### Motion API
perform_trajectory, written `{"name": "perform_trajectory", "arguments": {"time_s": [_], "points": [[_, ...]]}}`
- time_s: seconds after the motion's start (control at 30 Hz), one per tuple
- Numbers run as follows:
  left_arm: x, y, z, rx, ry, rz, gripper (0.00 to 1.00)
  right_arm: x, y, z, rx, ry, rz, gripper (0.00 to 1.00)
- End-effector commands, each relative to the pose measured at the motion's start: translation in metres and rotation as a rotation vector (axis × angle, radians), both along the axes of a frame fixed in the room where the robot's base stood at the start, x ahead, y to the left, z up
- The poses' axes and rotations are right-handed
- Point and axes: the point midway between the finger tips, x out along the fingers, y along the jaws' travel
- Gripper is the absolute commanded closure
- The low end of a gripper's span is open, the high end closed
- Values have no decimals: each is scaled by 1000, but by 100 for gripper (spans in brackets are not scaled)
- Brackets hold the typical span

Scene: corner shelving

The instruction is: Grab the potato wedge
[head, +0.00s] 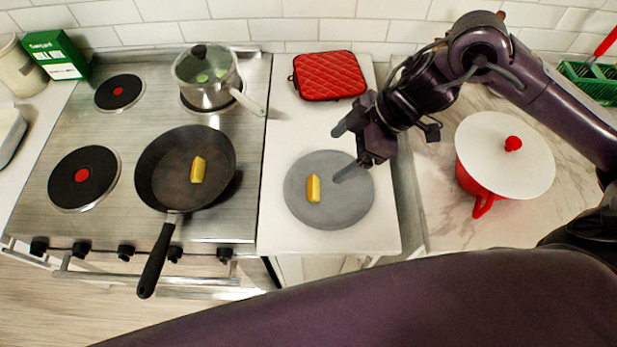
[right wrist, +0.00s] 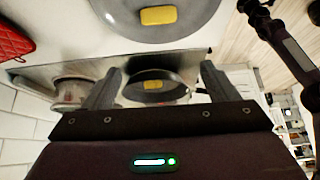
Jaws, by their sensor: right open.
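One yellow potato wedge (head: 314,188) lies on a round grey plate (head: 334,216) on the white counter. Another potato wedge (head: 198,169) lies in the black frying pan (head: 160,190) on the stove. My right gripper (head: 337,155) is open and empty, above the plate's upper right part, with its fingers pointing left. It is apart from both wedges. In the right wrist view, the plate wedge (right wrist: 158,15) is at the top and the pan wedge (right wrist: 152,85) shows between the open fingers, farther off. My left gripper is not in view.
A steel saucepan (head: 207,85) stands at the back of the stove. A red quilted pad (head: 329,76) lies behind the plate. A red pot with a white lid (head: 500,165) stands on the right. The counter in front of the plate is clear.

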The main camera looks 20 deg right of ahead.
Motion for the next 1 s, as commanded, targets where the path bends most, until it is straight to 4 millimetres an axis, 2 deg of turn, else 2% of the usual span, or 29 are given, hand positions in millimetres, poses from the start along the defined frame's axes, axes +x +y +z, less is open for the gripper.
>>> {"name": "perform_trajectory", "arguments": {"time_s": [0.03,0.1,0.3,0.4,0.57,0.77,1.0], "points": [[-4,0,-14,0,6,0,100,0,0,-14,0,0,0,20],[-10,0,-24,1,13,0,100,0,0,-23,0,-1,1,20],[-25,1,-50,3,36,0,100,0,0,-48,0,-1,1,20],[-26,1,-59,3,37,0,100,0,0,-57,0,-1,1,20],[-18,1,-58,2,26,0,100,1,4,-64,2,0,1,20],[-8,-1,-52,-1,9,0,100,3,15,-82,3,2,1,20],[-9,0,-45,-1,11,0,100,7,29,-114,3,4,0,20]]}}
